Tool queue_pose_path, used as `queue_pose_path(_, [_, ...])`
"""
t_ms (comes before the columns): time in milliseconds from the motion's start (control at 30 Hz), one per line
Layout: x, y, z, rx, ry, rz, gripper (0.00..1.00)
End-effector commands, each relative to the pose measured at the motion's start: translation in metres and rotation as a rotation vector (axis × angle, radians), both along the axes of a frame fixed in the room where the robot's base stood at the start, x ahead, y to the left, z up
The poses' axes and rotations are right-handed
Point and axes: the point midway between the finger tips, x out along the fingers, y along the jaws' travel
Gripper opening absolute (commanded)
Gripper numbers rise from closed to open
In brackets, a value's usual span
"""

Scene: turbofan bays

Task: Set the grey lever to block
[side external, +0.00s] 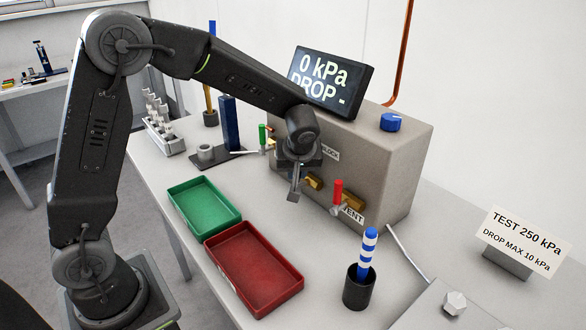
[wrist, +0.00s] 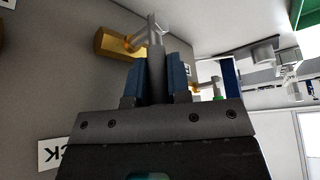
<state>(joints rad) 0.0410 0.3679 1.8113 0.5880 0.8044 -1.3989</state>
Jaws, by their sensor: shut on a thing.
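The grey lever (wrist: 155,48) stands between the two blue-padded fingers of my gripper (wrist: 156,72) in the wrist view. My gripper is shut on it. The lever joins a brass valve (wrist: 118,43) on the face of the grey-beige test box. In the side external view my gripper (side external: 295,185) is at the box's front face, below the partly hidden BLOCK label (side external: 330,155). The wrist hides most of the lever there. Part of the label also shows upside down in the wrist view (wrist: 50,153).
A red lever (side external: 337,190) stands by the VENT label (side external: 352,215) to the right, and a green lever (side external: 263,137) to the left. A display (side external: 331,80) on the box (side external: 385,165) reads 0 kPa. Green (side external: 236,214) and red (side external: 298,283) trays lie in front.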

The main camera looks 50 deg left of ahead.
Motion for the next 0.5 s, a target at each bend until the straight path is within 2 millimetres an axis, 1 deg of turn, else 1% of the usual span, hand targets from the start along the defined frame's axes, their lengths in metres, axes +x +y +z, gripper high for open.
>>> queue_pose_path(33, [0.001, -0.005, 0.0, 0.042, 0.0, -0.007, 0.0])
queue_pose_path(200, [0.0, -0.011, 0.0, 0.172, 0.0, -0.006, 0.0])
queue_pose_path(500, [0.0, -0.017, -0.001, 0.32, -0.001, -0.001, 0.0])
